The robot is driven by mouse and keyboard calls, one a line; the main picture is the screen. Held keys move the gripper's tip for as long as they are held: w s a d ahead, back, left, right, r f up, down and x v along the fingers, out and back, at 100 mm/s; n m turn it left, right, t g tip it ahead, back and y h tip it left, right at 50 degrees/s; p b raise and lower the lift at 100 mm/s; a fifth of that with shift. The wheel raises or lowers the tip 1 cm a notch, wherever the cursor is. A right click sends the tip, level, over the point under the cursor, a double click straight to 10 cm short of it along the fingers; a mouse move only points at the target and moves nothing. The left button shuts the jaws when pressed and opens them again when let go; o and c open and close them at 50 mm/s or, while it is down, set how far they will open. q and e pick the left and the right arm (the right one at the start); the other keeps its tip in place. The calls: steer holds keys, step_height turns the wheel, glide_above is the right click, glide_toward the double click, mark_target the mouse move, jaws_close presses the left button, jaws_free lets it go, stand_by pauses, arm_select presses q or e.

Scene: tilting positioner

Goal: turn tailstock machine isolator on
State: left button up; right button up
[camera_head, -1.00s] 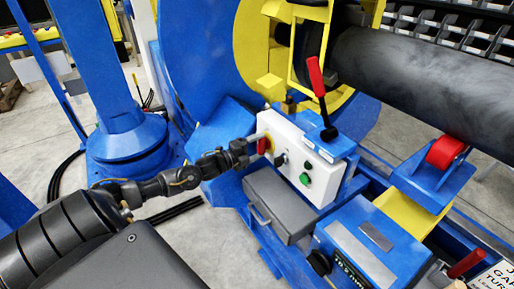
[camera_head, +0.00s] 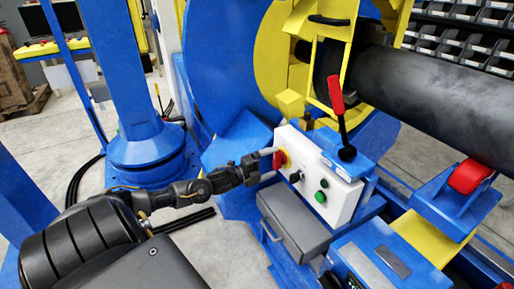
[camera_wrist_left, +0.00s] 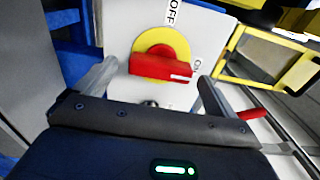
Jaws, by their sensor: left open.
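The isolator (camera_wrist_left: 160,62) is a red rotary handle on a yellow disc, set in a white control panel (camera_head: 330,186). In the left wrist view, an OFF label stands above it and an ON label to its right. The handle lies crosswise, tilted slightly down to the right. In the head view the isolator (camera_head: 281,160) is at the panel's left end. My left gripper (camera_head: 272,164) is at it, with its fingers (camera_wrist_left: 152,85) apart on either side of the handle. I cannot tell whether either finger touches it. My right gripper is not in view.
A black selector and a green button (camera_head: 320,197) sit on the same panel. A lever with a red grip (camera_head: 337,98) rises above it. A grey drawer box (camera_head: 293,224) is below. A dark cylinder (camera_head: 430,95) and red roller (camera_head: 469,177) are at the right.

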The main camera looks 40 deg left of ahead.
arm_select(q)
steer(key=v, duration=0.9)
steer(key=shift+s, duration=0.1)
